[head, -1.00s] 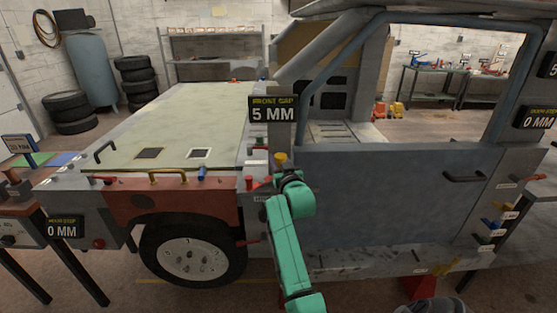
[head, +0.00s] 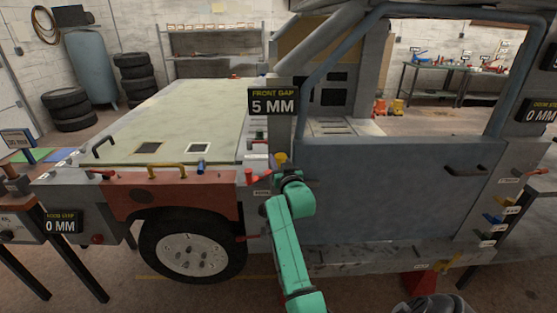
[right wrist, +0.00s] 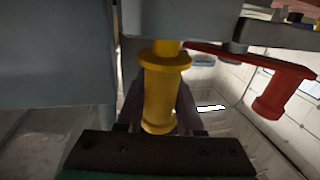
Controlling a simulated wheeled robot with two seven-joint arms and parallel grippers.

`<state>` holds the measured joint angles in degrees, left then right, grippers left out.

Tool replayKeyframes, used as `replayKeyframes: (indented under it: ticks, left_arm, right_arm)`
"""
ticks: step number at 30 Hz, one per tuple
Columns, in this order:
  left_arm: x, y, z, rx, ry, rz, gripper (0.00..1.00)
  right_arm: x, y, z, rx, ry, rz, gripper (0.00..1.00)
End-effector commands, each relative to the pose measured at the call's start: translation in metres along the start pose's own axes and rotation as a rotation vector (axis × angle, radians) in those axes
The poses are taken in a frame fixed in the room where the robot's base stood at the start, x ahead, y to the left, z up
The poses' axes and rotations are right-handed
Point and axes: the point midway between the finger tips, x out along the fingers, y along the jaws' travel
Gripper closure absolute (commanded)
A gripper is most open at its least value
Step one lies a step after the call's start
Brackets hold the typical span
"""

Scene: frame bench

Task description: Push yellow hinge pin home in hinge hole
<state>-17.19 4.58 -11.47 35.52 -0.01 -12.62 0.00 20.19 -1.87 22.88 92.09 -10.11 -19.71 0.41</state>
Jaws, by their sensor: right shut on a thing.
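The yellow hinge pin (head: 281,158) stands upright by the front edge of the blue-grey door (head: 385,195), below the "FRONT GAP 5 MM" sign. My right gripper (right wrist: 158,108) is shut on the pin, with its dark fingers on either side of the shank. In the right wrist view the pin's shank (right wrist: 159,88) and flange (right wrist: 165,62) show. Its far end meets the grey hinge part (right wrist: 185,28), which hides the hole. I cannot tell how deep the pin sits. My left gripper is not in view.
A red lever (head: 262,176) is close beside the pin; it also shows in the right wrist view (right wrist: 270,95). The front gap sign (head: 273,102) hangs just above. The red fender (head: 165,197) and wheel (head: 190,245) lie to the left.

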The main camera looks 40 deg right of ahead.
Motion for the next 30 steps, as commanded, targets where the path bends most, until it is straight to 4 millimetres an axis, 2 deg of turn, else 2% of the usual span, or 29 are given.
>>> replayKeyframes:
  ticks: [18,19,21,30]
  left_arm:
    - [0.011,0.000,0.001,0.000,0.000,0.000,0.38]
    - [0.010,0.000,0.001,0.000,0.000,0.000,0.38]
    - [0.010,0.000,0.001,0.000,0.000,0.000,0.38]
    - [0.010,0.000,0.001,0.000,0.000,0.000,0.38]
  right_arm:
    - [0.000,0.000,0.015,0.000,0.002,0.000,1.00]
    - [0.000,0.000,0.014,0.000,0.002,0.000,0.53]
    - [0.000,0.000,0.014,0.000,0.002,0.000,0.29]
    - [-0.001,0.000,0.016,0.000,-0.002,0.000,0.29]
